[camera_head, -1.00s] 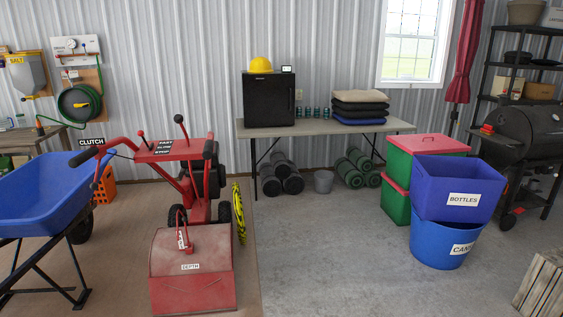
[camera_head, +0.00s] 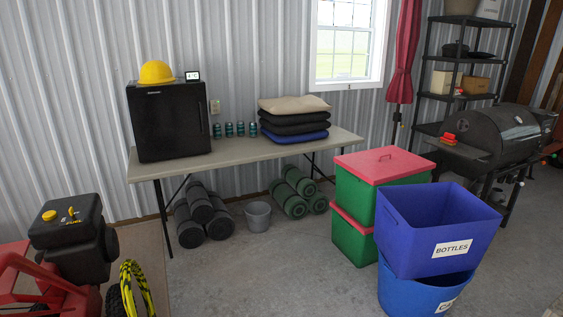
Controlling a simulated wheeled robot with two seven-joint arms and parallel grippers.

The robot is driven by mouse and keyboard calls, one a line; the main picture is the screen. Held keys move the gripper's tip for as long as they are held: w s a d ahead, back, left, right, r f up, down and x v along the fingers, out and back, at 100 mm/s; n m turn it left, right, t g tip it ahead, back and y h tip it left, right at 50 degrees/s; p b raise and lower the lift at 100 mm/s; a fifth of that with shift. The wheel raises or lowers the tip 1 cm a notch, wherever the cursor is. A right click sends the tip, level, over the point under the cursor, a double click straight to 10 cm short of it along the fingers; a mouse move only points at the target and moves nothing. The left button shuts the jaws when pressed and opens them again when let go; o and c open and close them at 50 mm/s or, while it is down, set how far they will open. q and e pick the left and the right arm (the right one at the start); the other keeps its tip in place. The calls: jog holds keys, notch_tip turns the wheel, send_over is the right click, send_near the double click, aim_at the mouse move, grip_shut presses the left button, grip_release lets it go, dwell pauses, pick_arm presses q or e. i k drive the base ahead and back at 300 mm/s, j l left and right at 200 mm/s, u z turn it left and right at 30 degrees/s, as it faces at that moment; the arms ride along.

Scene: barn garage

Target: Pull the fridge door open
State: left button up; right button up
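The fridge is a small black box (camera_head: 170,122) standing on the left end of a long table (camera_head: 240,155) against the metal wall. Its front door looks shut. A yellow hard hat (camera_head: 156,72) and a small white display (camera_head: 193,76) sit on top of it. Neither of my grippers shows in the head view.
Cans (camera_head: 228,130) and stacked cushions (camera_head: 294,118) are on the table. Rolled mats (camera_head: 202,213) and a grey bucket (camera_head: 257,216) lie beneath. A red machine (camera_head: 45,285) stands at lower left, and green crates (camera_head: 352,235) and blue bins (camera_head: 437,232) at right. The floor between is clear.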

aim_at(171, 121)
jog(key=i+u, duration=0.15)
jog(key=i, duration=0.5)
jog(key=i+u, duration=0.1)
jog(key=i, duration=0.5)
jog(key=i+l+u, duration=0.15)
jog(key=i, duration=0.5)
jog(key=i+l+u, duration=0.15)
jog(key=i, duration=0.45)
